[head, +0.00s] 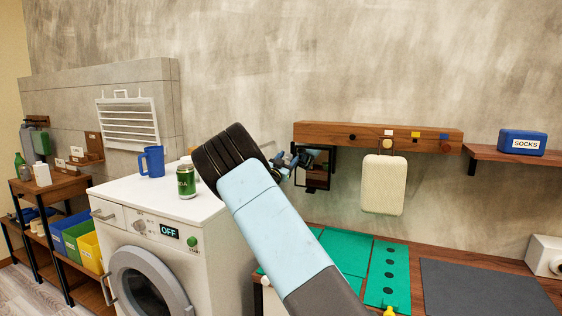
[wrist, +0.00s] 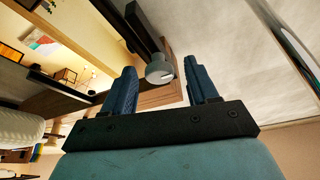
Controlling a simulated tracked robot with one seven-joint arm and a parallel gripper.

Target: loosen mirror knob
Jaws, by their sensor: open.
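The mirror (head: 316,170) is a dark-framed square panel hanging at the left end of the wooden wall rail, partly covered by my gripper (head: 288,161). In the wrist view a reflective panel with a dark frame, which looks like the mirror (wrist: 62,45), fills the upper left. A grey round knob (wrist: 159,69) shows beside its dark frame. My gripper's two blue fingers stand apart, and the knob appears between their tips with gaps on both sides. I cannot tell how deep it sits between them. In the head view the knob is hidden or too small to make out.
The wooden rail (head: 380,135) carries coloured pegs and a hanging cream pad (head: 383,184). A washing machine (head: 160,230) with a green can (head: 186,180) and blue mug (head: 152,161) stands left. A shelf with a blue SOCKS box (head: 522,142) is right. A green mat (head: 345,258) lies below.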

